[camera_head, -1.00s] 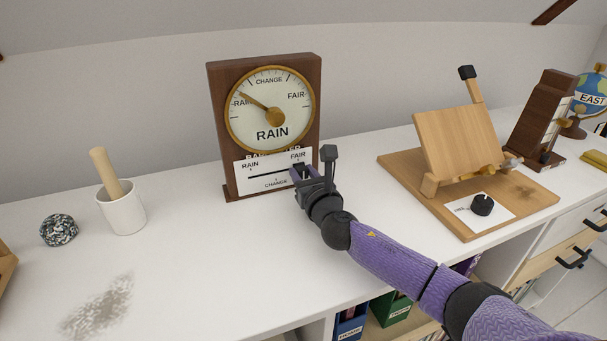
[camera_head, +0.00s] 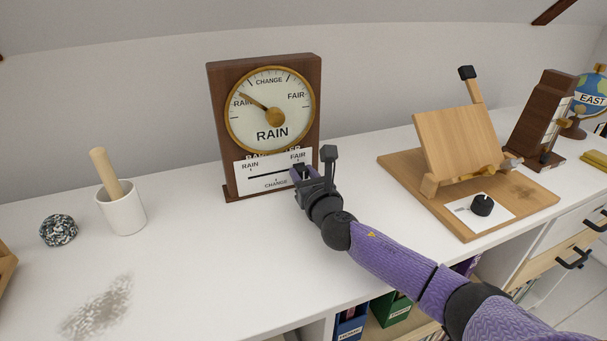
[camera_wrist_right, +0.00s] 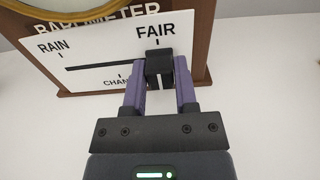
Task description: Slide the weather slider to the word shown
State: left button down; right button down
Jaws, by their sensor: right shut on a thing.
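The wooden barometer (camera_head: 215,110) stands upright on the desk, its round dial (camera_head: 272,120) showing the word RAIN in large letters, with the needle pointing to the upper left by the small RAIN mark. Below it a white slider panel (camera_head: 243,185) has a dark slot marked RAIN at left, CHANGE in the middle and FAIR at right. The black slider knob (camera_wrist_right: 159,64) sits at the FAIR end of the slot. My right gripper (camera_head: 303,174) is shut on the knob; both purple fingers touch its sides in the wrist view (camera_wrist_right: 159,85). My left gripper is not in view.
A white mortar with a pestle (camera_head: 122,213) and a speckled ball (camera_head: 58,230) stand to the left. A wooden stand (camera_head: 455,145) with a black knob (camera_head: 482,205) is at right. The desk in front of the barometer is clear.

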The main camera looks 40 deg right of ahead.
aim_at(249, 177)
dwell(0.4)
jog(key=a, duration=0.3)
jog(key=w+a+p, duration=0.1)
jog(key=a, duration=0.2)
jog(key=w+a+p, duration=0.1)
jog(key=a, duration=0.3)
jog(key=shift+w, duration=0.2)
jog(key=shift+c, duration=1.8)
grip_release()
jog(key=shift+a, duration=0.2)
